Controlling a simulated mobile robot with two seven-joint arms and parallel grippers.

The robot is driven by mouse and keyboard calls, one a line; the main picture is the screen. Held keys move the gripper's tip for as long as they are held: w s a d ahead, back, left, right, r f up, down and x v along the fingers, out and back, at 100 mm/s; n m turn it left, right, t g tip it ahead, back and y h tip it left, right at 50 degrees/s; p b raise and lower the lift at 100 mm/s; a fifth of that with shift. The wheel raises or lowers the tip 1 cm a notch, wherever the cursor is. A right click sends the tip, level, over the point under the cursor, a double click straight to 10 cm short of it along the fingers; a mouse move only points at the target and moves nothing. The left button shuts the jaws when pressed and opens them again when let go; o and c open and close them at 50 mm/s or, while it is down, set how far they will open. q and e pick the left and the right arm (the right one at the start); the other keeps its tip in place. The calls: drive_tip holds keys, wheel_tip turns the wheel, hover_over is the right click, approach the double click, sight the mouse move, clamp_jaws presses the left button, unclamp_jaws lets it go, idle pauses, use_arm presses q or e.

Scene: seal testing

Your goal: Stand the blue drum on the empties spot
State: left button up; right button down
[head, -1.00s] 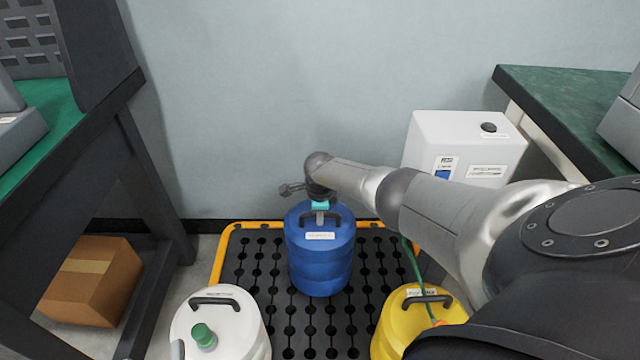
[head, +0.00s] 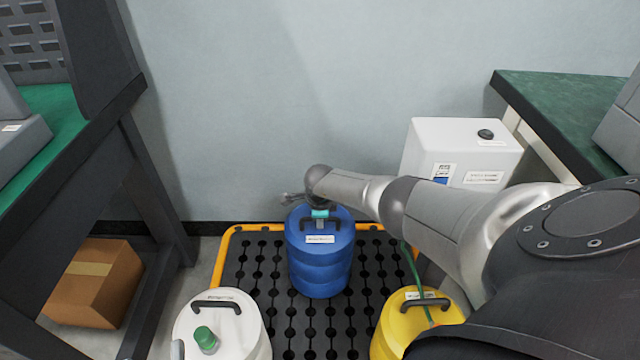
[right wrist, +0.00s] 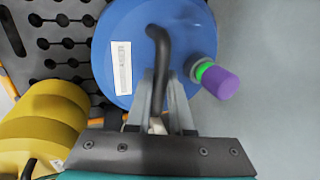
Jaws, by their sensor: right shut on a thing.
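The blue drum (head: 320,268) is upright over the middle of a black grated pallet with a yellow rim (head: 226,254). It has a white label and a black handle on top. My right gripper (head: 320,222) is shut on that handle from above. The right wrist view shows the fingers (right wrist: 158,85) closed about the handle, with the blue drum (right wrist: 125,25) and its green-collared purple cap (right wrist: 218,80) beside them. I cannot tell whether the drum's base touches the grate. No marking that I can read as the empties spot shows.
A white drum with a green cap (head: 225,325) stands front left, and a yellow drum (head: 400,325) front right. A white container (head: 462,150) is behind at right. Green-topped benches flank the pallet, with a cardboard box (head: 95,285) under the left one. Grate around the blue drum is bare.

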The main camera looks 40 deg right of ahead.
idle(0.4)
drive_tip(key=shift+w+f+b, duration=0.1)
drive_tip(key=shift+f+b, duration=0.35)
drive_tip(key=shift+b, duration=0.15)
drive_tip(key=shift+f+b, duration=0.4)
drive_tip(key=c, duration=0.7)
unclamp_jaws()
drive_tip(key=shift+f, duration=0.1)
wheel_tip(320, 180, up, 7)
drive_tip(key=p, duration=0.6)
drive_tip(key=shift+p, duration=0.4)
drive_tip(key=shift+a, duration=0.1)
